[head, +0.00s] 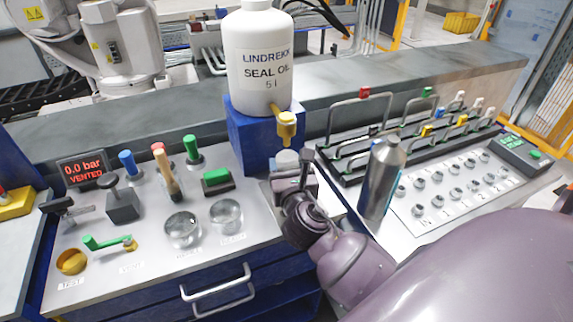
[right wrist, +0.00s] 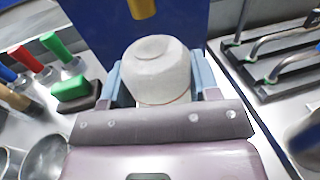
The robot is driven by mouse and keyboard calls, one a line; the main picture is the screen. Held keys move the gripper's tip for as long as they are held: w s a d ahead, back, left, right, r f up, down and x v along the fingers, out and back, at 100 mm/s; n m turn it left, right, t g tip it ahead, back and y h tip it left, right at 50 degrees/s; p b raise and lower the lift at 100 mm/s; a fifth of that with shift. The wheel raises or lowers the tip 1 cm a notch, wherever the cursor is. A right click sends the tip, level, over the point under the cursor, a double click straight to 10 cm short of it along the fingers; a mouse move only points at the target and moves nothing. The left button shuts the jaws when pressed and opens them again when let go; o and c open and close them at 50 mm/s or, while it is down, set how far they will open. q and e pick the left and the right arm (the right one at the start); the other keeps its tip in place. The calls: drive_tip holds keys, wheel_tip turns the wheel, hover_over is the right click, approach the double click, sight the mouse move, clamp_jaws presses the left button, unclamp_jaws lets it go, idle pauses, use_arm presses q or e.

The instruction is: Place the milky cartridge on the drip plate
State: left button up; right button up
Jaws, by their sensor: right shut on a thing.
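The milky cartridge (head: 287,158) is a whitish, round-topped piece in front of the blue block, below the yellow tap (head: 286,122). My right gripper (head: 296,172) is shut on it. In the right wrist view the milky cartridge (right wrist: 157,72) sits upright between the two pale blue fingers, and its lower part is hidden by the gripper. The drip plate cannot be told clearly; a grey surface shows around my gripper, largely covered by it. I cannot tell whether the cartridge touches that surface. My left gripper is not in view.
A white seal oil bottle (head: 258,60) stands on the blue block (head: 246,140). A silver cylinder (head: 381,178) stands close right of my gripper. Two glass dishes, a green block (head: 217,181) and several coloured handles are at left. A handled rack (head: 360,150) is at right.

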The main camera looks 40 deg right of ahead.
drive_tip(key=shift+w+d+f, duration=0.25)
drive_tip(key=shift+w+f, duration=0.2)
drive_tip(key=shift+w, duration=0.15)
drive_tip(key=shift+s+r, duration=0.1)
drive_tip(key=shift+r, duration=0.1)
drive_tip(key=shift+f, duration=0.2)
drive_tip(key=o, duration=1)
drive_tip(key=shift+r, duration=0.1)
drive_tip(key=shift+s+a, duration=0.1)
drive_tip(key=v, duration=1.1)
drive_tip(key=shift+s+a+r, duration=0.1)
drive_tip(key=shift+s+a, duration=0.05)
drive_tip(key=shift+s, duration=0.2)
